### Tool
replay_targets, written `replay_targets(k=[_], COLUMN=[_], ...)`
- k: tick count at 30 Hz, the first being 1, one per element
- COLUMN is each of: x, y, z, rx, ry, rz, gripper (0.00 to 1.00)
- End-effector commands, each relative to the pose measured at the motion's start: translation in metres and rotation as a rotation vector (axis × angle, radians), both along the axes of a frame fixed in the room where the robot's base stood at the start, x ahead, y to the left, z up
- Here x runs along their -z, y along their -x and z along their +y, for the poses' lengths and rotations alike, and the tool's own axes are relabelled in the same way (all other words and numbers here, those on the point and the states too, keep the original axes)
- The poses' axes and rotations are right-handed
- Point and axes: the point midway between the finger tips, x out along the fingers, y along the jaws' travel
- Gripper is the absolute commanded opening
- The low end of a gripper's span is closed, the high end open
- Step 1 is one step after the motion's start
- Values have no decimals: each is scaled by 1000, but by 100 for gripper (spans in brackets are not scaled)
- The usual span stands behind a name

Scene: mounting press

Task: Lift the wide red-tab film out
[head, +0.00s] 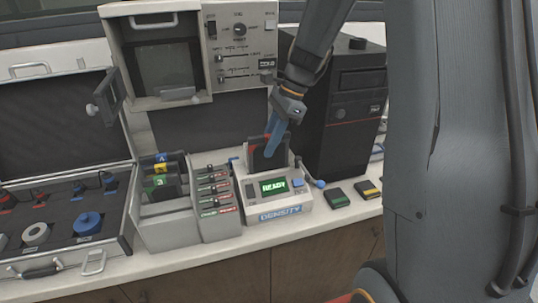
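A wide dark film (262,160) with red at its upper edge stands upright in the top of the white density device (290,207). The device's green screen reads READY. My gripper (272,144) comes down from above, its blue fingers pointing down in front of the film. The fingers overlap the film and hide part of it. I cannot tell whether they touch or grip it, as they look like one narrow blue shape from this side.
A black tower (340,110) stands close behind at right. Small dark blocks (337,197) lie at right. An open case (60,205) is far left.

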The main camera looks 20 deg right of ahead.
Motion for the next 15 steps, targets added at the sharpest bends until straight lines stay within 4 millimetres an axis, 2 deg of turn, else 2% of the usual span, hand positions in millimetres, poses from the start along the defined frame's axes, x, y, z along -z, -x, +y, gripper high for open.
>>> replay_targets(k=[4, 8, 15], x=[0, 0, 0], y=[0, 0, 0], z=[0, 0, 0], rx=[0, 0, 0], ry=[0, 0, 0], rz=[0, 0, -1], gripper=[22, 0, 0])
